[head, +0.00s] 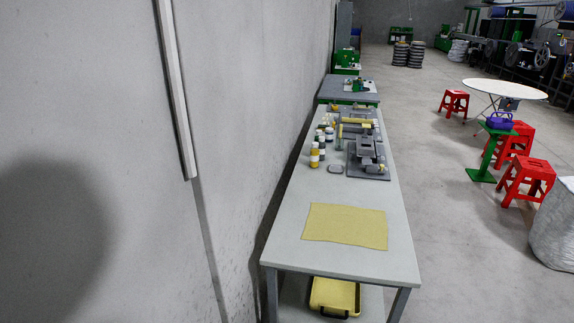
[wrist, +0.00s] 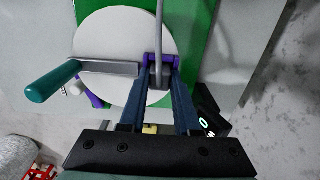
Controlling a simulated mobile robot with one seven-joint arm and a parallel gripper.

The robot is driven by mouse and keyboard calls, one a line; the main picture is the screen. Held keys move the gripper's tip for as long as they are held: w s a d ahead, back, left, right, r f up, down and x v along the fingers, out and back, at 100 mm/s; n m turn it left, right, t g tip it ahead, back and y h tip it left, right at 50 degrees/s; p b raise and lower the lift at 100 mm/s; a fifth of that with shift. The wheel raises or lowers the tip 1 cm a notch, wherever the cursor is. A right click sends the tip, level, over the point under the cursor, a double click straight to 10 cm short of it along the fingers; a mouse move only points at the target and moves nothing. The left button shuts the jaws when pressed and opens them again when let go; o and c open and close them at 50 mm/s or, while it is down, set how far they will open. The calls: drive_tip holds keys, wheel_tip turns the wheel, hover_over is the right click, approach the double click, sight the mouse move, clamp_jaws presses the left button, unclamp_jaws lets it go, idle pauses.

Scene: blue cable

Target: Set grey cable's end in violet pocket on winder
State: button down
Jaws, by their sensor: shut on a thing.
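In the wrist view, my gripper (wrist: 160,70) has its two dark blue fingers close together around the end of a grey cable (wrist: 158,25). The cable runs up from between the fingers and out of the top of the picture. The violet pocket (wrist: 149,60) shows right at the fingertips, at the right side of the winder's white disc (wrist: 110,30). The fingers and cable hide part of the pocket, so I cannot tell whether the cable's end is inside it. My gripper is not in the head view.
In the wrist view, a crank with a teal handle (wrist: 52,82) reaches left across the disc. A green panel (wrist: 204,25) lies behind it, and a black box with a lit display (wrist: 211,122) is at right. The head view shows a long workbench (head: 280,235) and red stools (head: 527,180).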

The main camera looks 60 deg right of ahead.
drive_tip(key=c, duration=0.5)
unclamp_jaws()
drive_tip(key=shift+c, duration=0.2)
wheel_tip(320, 180, up, 8)
drive_tip(key=p, duration=0.8)
idle(0.3)
